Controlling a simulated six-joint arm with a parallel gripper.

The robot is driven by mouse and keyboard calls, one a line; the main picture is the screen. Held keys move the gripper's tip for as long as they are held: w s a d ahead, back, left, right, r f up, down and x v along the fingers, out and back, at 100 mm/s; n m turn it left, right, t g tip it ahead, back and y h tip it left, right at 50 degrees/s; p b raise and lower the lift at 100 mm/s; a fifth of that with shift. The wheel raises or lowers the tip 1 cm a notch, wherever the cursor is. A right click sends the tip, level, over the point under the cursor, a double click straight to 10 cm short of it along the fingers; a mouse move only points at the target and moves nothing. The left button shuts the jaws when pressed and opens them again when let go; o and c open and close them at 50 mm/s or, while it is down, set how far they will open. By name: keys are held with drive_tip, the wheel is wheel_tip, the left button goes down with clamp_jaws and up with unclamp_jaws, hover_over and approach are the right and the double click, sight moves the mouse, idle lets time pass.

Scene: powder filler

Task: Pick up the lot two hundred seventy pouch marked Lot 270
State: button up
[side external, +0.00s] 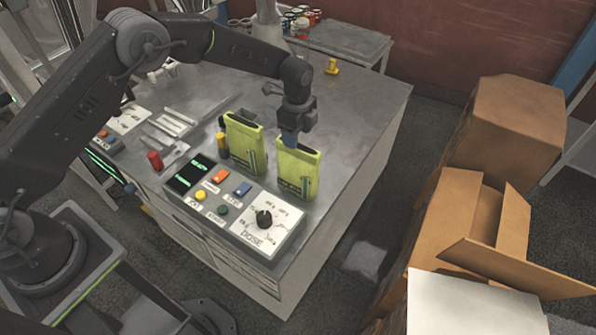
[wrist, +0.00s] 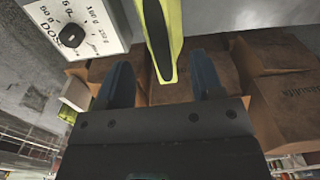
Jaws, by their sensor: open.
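Two yellow-green pouches with dark open tops stand upright on the grey worktop, a left pouch (side external: 245,143) and a right pouch (side external: 298,172). Their printing is too small to read, so I cannot tell which is Lot 270. My gripper (side external: 289,139) is at the top of the right pouch, pointing down. In the wrist view, my gripper's two blue fingers (wrist: 162,66) are open and spread apart. One pouch (wrist: 172,20) reaches in between them, with a gap on each side.
A control panel with a dose dial (side external: 264,219) and coloured buttons (side external: 221,176) lies in front of the pouches. A yellow cylinder (side external: 222,146) stands beside the left pouch. Cardboard boxes (side external: 513,130) stand to the right, off the worktop. The worktop (side external: 365,110) is clear at right.

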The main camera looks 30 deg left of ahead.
sight(298, 150)
drive_tip(key=shift+f, duration=3)
drive_tip(key=shift+f, duration=0.25)
drive_tip(key=shift+w, duration=0.1)
clamp_jaws()
